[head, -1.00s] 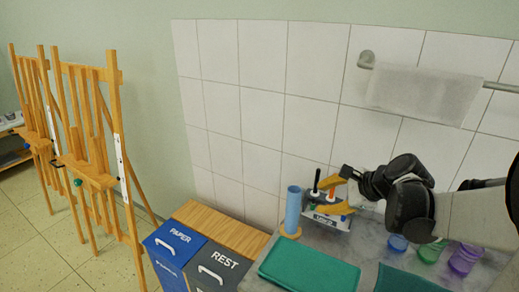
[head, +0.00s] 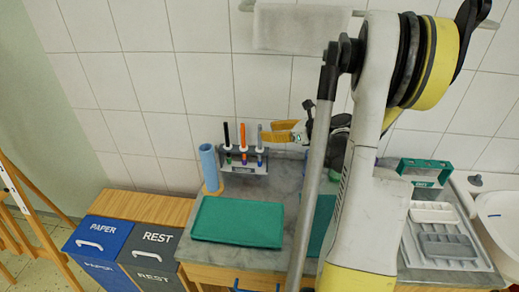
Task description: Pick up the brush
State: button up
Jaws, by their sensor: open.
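Three upright brush-like tools stand in a small white holder (head: 244,168) against the tiled wall in the head view. One has a black handle (head: 226,134), one an orange handle (head: 242,135) and one a grey handle (head: 260,136). I cannot tell which is the brush meant. My gripper (head: 271,131) has orange fingers and is open, pointing left just right of the grey handle. It looks close to that handle, but the gap in depth is unclear. My arm hides part of the gripper and counter.
A blue paper roll (head: 208,165) stands left of the holder. A teal tray (head: 238,221) lies in front on the grey counter. A green-and-grey rack (head: 424,171), a cutlery-style tray (head: 440,240) and a sink (head: 497,214) are at right. Bins (head: 100,240) stand left.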

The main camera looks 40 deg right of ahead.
jog(key=b, duration=0.2)
send_over(260, 148)
jog(key=shift+w+d+f, duration=0.15)
jog(key=shift+w+f, duration=0.05)
jog(key=shift+f, duration=0.4)
jog(key=shift+w+d+f, duration=0.1)
jog(key=shift+w+f, duration=0.05)
jog(key=shift+f, duration=0.4)
jog(key=shift+r, duration=0.1)
grip_shut()
notch_tip(260, 148, up, 13)
jog(key=p, duration=0.6)
